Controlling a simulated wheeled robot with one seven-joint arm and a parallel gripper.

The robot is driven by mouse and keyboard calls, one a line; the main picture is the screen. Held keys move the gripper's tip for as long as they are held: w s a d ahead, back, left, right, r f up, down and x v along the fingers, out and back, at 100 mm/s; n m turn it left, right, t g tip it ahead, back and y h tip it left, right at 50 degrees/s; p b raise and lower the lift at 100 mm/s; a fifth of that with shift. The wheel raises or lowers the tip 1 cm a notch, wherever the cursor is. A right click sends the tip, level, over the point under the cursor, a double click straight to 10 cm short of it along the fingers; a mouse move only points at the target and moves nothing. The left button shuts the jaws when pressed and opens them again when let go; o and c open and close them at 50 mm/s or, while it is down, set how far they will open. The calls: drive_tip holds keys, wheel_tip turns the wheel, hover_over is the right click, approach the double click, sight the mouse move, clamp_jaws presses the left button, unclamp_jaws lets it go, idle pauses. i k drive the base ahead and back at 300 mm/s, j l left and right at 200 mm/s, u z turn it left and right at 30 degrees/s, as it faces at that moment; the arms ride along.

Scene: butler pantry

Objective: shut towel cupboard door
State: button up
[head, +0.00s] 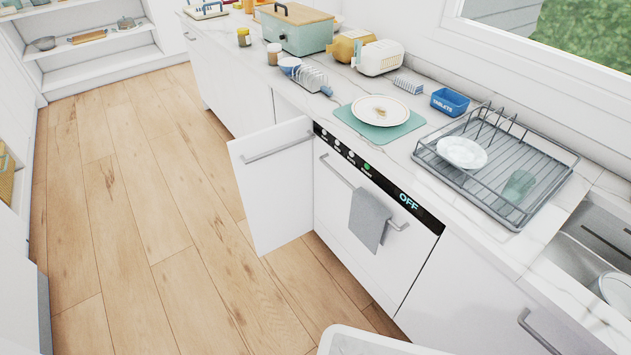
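A white cupboard door (272,195) stands open in the head view, sticking out over the floor just left of the dishwasher (365,225). Its outer face, with a grey bar handle (278,149) near the top, is turned toward me. Its right edge is at the counter front and its left edge is free. Most of the cupboard's inside is hidden behind it. I cannot tell from labels that this is the towel cupboard. My gripper is not in view.
A grey towel (370,218) hangs on the dishwasher's handle. The counter above holds a plate on a green mat (357,120), a dish rack (500,190), a toast rack and a bread bin (296,35). The wooden floor (135,200) left of the door is clear.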

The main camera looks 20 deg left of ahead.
sight(273, 167)
drive_tip(key=u, duration=1.1)
